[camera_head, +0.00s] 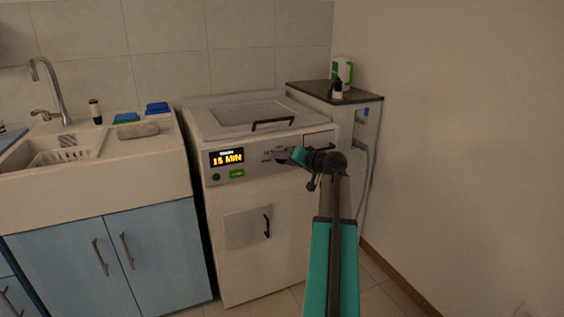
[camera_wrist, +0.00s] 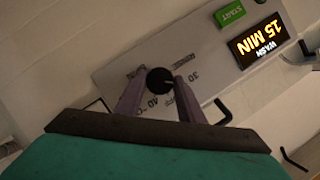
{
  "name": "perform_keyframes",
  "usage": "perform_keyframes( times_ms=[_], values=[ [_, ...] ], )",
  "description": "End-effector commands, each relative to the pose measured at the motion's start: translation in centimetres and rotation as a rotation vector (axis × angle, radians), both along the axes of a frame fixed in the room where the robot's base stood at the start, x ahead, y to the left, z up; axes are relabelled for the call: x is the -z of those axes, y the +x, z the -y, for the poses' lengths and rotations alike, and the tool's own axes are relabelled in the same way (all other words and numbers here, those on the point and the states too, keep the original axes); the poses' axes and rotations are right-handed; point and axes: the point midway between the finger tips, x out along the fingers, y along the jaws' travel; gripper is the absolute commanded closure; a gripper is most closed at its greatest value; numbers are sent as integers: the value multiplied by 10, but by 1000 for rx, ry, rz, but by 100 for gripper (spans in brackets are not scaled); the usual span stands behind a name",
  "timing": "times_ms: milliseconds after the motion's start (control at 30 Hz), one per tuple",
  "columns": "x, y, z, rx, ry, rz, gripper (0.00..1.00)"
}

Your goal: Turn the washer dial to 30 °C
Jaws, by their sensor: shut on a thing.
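The washer (camera_head: 240,190) is a white box with a grey control panel (camera_wrist: 120,65). Its black round dial (camera_wrist: 160,81) sits on the panel in the wrist view, with the labels 30 and 40 printed near it. My gripper (camera_wrist: 159,84) has one dark finger on each side of the dial and is shut on it. In the head view my gripper (camera_head: 286,156) reaches the right part of the panel and hides the dial. The dial's pointer setting is too small to read surely. The display (camera_wrist: 259,41) reads WASH 15 MIN.
A green START button (camera_wrist: 229,14) is beside the display. A black lid handle (camera_head: 273,123) stands out above the panel, and a door handle (camera_head: 266,226) below. A dark-topped side stand (camera_head: 350,97) is at right; a sink (camera_head: 60,165) is at left.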

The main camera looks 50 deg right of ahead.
Motion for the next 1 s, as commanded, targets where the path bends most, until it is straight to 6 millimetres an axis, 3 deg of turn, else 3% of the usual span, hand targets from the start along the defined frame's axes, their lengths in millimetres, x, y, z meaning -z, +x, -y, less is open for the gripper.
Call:
perform_keyframes(
  times_ms=[300,333,433,767,1000],
  values=[
    [-7,1,3,10,-5,13,88],
    [-7,1,3,10,-5,13,62],
    [-6,1,3,8,-4,11,47],
    [-3,0,1,6,-3,6,47],
    [-7,-14,-1,6,-2,5,47]
  ],
)
